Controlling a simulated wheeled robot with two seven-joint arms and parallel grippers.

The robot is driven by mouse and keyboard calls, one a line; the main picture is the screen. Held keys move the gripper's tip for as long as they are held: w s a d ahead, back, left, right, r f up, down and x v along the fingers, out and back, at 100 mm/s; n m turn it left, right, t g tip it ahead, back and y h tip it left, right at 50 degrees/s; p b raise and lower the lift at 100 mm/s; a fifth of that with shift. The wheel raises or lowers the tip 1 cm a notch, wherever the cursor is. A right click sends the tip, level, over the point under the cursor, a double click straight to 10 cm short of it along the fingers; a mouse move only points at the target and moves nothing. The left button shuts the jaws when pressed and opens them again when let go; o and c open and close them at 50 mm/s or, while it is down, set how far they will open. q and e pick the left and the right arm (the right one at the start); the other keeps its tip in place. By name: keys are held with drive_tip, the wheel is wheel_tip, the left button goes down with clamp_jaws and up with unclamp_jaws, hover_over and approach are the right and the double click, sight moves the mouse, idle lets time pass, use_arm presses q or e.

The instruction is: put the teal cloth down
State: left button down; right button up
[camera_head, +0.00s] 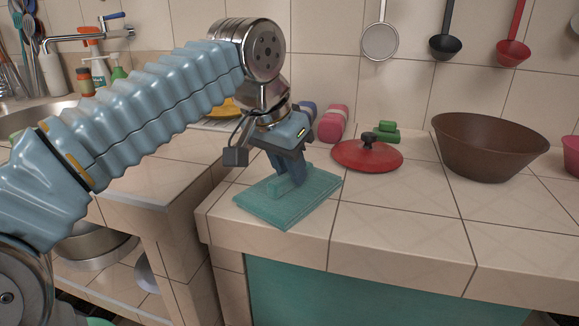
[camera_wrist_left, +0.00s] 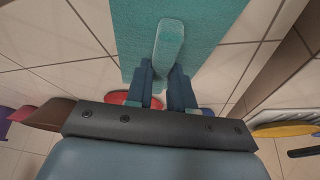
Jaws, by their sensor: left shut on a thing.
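The teal cloth (camera_head: 312,196) is a flat rectangle with a raised ridge in its middle. In the head view it is level at the counter's near left corner, on the tiles or just above them; I cannot tell whether it touches. My left gripper (camera_head: 289,181) points down from above, shut on the ridge. In the left wrist view the cloth (camera_wrist_left: 212,30) spreads beyond the fingers, and the ridge sits between the fingertips (camera_wrist_left: 167,72). My right gripper is not in view.
On the counter (camera_head: 400,225), a red lid (camera_head: 365,156) lies right of the cloth, with a brown bowl (camera_head: 490,145) farther right. Pink rolls (camera_head: 334,123) and green blocks (camera_head: 386,130) stand behind. Tiles in front of the lid are clear. A gap separates the left counter (camera_head: 150,190).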

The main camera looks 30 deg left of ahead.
use_arm(q)
drive_tip(key=c, duration=1)
unclamp_jaws()
drive_tip(key=shift+r, duration=0.25)
drive_tip(key=p+v, duration=0.2)
drive_tip(key=v, duration=0.9)
drive_tip(key=shift+s+r, duration=0.2)
drive_tip(key=shift+r, duration=0.05)
